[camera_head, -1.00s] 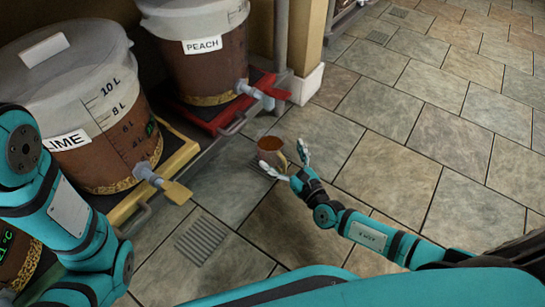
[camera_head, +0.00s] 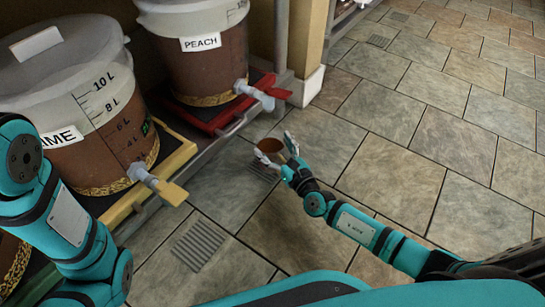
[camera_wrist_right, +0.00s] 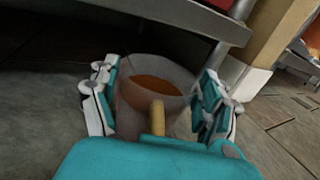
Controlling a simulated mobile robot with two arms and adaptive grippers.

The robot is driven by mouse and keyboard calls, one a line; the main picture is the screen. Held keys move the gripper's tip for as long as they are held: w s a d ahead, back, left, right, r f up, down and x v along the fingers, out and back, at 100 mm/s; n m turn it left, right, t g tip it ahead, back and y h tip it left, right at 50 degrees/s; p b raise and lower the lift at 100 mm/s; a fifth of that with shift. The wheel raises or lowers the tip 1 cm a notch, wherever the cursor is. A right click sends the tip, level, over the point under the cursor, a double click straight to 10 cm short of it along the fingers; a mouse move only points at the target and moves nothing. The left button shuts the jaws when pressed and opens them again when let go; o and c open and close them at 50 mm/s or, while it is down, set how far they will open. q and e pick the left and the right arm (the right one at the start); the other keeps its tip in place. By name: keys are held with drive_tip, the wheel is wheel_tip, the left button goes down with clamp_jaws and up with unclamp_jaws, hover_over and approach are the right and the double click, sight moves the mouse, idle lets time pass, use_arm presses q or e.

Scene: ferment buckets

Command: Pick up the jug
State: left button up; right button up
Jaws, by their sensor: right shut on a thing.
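The jug (camera_head: 268,146) is a small, round-mouthed vessel with reddish-brown liquid inside, low in front of the shelf in the head view. In the right wrist view the jug (camera_wrist_right: 150,71) looks greyish and upright, with a tan handle (camera_wrist_right: 157,118) facing my wrist. My right gripper (camera_head: 277,150) is shut on the jug, one finger on each side; it also shows in the right wrist view (camera_wrist_right: 155,98). I cannot tell whether the jug's base touches the floor. My left arm is at the left edge, but its gripper is out of view.
Large buckets stand on the shelf at left: one labelled PEACH (camera_head: 205,55) on a red stand, one labelled with a partly cut-off name (camera_head: 100,110) on a yellow stand. Their taps (camera_head: 255,94) stick out. A tan pillar (camera_head: 306,40) stands behind. The tiled floor at right is clear.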

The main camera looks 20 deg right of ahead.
drive_tip(key=c, duration=0.4)
drive_tip(key=shift+c, duration=0.5)
drive_tip(key=shift+r, duration=0.2)
